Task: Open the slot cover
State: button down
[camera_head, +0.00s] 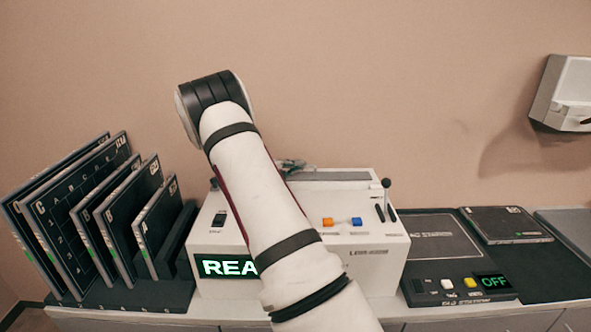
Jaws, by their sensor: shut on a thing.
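A white machine (362,258) stands on the counter with a lit green display (222,267), partly covered by my arm. A long grey strip (340,176) along its top rear looks like the slot cover; its left end is behind my arm. I cannot tell how far the cover is open. A small part of my gripper (291,164) shows past my arm, at the left end of this strip. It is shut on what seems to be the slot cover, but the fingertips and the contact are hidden.
Several dark panels (90,205) stand in a rack at left. A lever (386,184) rises at the machine's right, near orange (327,222) and blue (356,222) buttons. A dark pad (432,240) with an OFF display (494,282) lies right. A wall box (565,95) hangs upper right.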

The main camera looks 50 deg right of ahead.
jog(key=shift+w+d+f+b, duration=0.1)
jog(key=shift+w+d+b, duration=0.25)
jog(key=shift+w+d, duration=0.2)
jog(key=c, duration=2)
grip_release()
jog(key=shift+s, duration=0.1)
jog(key=shift+a, duration=0.1)
jog(key=a, duration=0.4)
jog(key=a+r, duration=0.1)
jog(key=a, duration=0.3)
jog(key=w+a+r, duration=0.1)
jog(key=a, duration=0.2)
jog(key=shift+a, duration=0.4)
